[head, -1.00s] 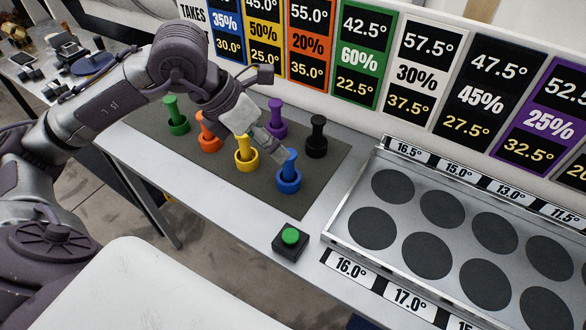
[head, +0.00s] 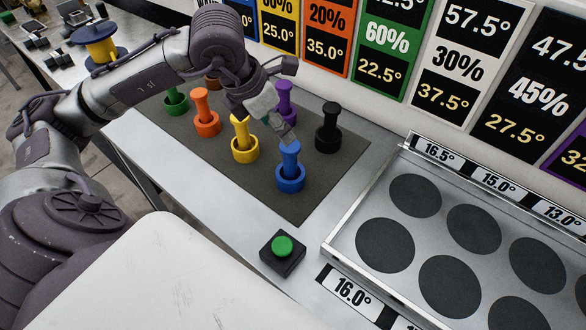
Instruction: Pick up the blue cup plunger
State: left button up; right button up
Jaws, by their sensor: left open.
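The blue cup plunger (head: 290,166) stands upright in its blue ring-shaped cup at the front right of the dark mat (head: 300,208) in the head view. My left gripper (head: 288,138) is open, with its fingertips at or just above the top of the blue plunger. I cannot tell whether the fingers touch it. My right gripper is not in view.
Yellow (head: 244,142), orange (head: 206,113), green (head: 175,100), purple (head: 284,100) and black (head: 328,128) plungers stand close by on the mat. A green button box (head: 282,252) is in front. A metal tray (head: 345,247) with dark round spots lies to the right.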

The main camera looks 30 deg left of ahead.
aim_at(291, 152)
pick_arm(q)
jog(key=x, duration=0.6)
jog(key=shift+d+p, duration=0.1)
jog(key=shift+p, duration=0.3)
jog(key=x, duration=0.1)
jog(key=p+x, duration=0.2)
jog(key=x, duration=0.1)
jog(key=shift+s+f, duration=0.1)
jog(key=shift+s, duration=0.2)
jog(key=shift+w+d+f, duration=0.1)
jog(key=shift+w+f, duration=0.2)
jog(key=shift+f, duration=0.3)
jog(key=shift+r, duration=0.1)
grip_shut()
